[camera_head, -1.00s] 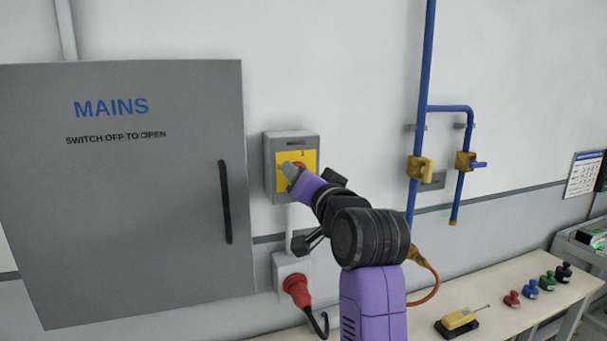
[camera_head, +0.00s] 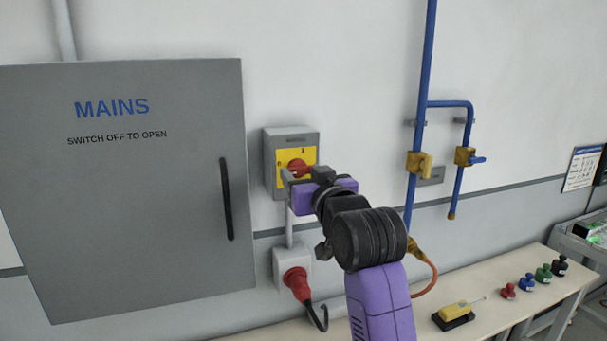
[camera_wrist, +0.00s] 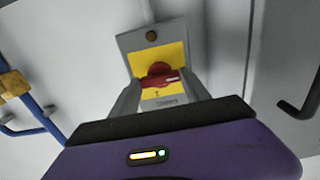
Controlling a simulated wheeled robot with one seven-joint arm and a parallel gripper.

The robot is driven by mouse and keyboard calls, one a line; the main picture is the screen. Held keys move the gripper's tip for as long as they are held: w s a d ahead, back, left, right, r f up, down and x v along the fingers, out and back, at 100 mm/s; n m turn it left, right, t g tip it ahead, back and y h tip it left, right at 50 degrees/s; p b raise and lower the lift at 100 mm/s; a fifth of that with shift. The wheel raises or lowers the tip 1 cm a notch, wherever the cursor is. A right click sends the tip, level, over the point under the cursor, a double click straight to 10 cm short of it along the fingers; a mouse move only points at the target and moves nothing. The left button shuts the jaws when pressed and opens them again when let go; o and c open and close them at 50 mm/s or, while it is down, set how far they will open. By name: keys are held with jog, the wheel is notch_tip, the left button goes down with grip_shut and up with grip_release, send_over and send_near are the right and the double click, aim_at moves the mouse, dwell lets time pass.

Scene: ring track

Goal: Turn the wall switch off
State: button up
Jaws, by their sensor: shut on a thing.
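The wall switch is a grey box with a yellow plate (camera_head: 311,156) and a red rotary knob (camera_head: 297,166), right of the MAINS cabinet. In the wrist view the red knob (camera_wrist: 160,76) lies crosswise on the plate, its white mark toward the right, the cabinet side. My gripper (camera_head: 305,176) is at the lower part of the switch, its fingers side by side. In the wrist view the grey fingers stand either side of the knob, and my gripper is shut on it. The finger contact is partly hidden.
The grey MAINS cabinet (camera_head: 120,220) with a black handle (camera_head: 226,199) is at left. A red plug (camera_head: 297,282) sits in a socket below. Blue pipes (camera_head: 421,130) with yellow valves stand right. A bench (camera_head: 400,322) holds a yellow tool (camera_head: 456,311) and several coloured knobs.

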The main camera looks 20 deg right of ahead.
jog(key=shift+f, duration=0.1)
dwell(0.3)
jog(key=o, duration=1.4)
jog(key=s+b, duration=0.1)
jog(key=s, duration=0.7)
jog(key=shift+b, duration=0.4)
